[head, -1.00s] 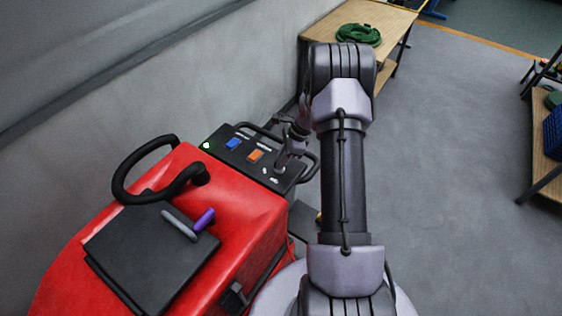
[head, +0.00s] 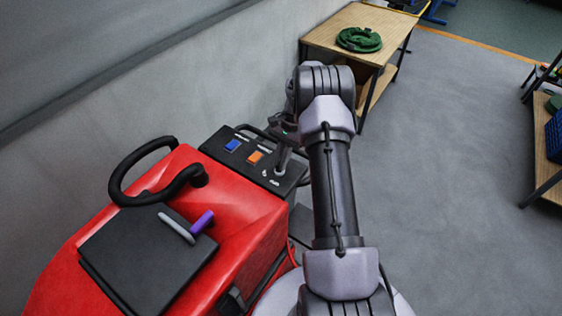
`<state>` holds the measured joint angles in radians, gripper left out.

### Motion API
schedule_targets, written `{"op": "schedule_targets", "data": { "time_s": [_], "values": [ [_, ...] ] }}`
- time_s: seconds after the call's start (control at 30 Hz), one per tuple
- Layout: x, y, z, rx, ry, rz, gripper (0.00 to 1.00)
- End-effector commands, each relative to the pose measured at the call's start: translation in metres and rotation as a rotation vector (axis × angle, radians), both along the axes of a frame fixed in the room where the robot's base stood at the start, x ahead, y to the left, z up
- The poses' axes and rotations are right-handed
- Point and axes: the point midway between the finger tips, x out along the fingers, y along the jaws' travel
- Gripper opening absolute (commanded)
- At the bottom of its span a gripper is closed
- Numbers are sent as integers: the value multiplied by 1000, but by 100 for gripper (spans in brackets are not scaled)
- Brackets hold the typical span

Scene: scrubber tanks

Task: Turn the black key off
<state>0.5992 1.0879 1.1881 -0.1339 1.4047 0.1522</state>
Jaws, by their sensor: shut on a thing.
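The red scrubber machine (head: 240,215) stands at the left with a black control panel (head: 215,148) at its far end. The panel carries a blue switch (head: 233,145) and an orange switch (head: 255,157). My arm's forearm stands to the right of the panel.
A black hose (head: 146,196) curves over the machine's red body. A grey and a purple lever (head: 202,222) lie by the black lid (head: 140,265). A wooden table (head: 350,22) with a coiled green hose (head: 358,40) stands behind; grey floor (head: 440,180) at the right is clear.

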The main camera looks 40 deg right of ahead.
Motion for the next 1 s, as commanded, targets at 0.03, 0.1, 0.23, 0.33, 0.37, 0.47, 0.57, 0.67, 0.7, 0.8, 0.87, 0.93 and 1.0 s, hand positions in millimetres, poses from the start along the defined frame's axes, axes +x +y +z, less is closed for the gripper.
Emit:
{"op": "schedule_targets", "data": {
  "time_s": [0.03,0.1,0.23,0.33,0.37,0.47,0.57,0.67,0.7,0.8,0.87,0.93,1.0],
  "values": [
    [1,0,0,-1,-1,16,0],
    [1,0,0,-1,-1,35,0],
    [1,0,0,-1,-1,60,0],
    [1,0,0,-1,-2,69,0],
    [1,0,0,-1,-1,71,0],
    [1,0,0,0,-2,74,0],
    [1,0,0,0,-2,74,0],
    [1,0,0,-1,-1,73,0],
    [1,0,0,-1,-1,73,0],
    [1,0,0,-1,-1,73,27],
    [1,0,0,-1,-1,73,34],
    [1,0,0,-1,-1,72,34],
    [1,0,0,-1,-1,72,34]
  ]
}}
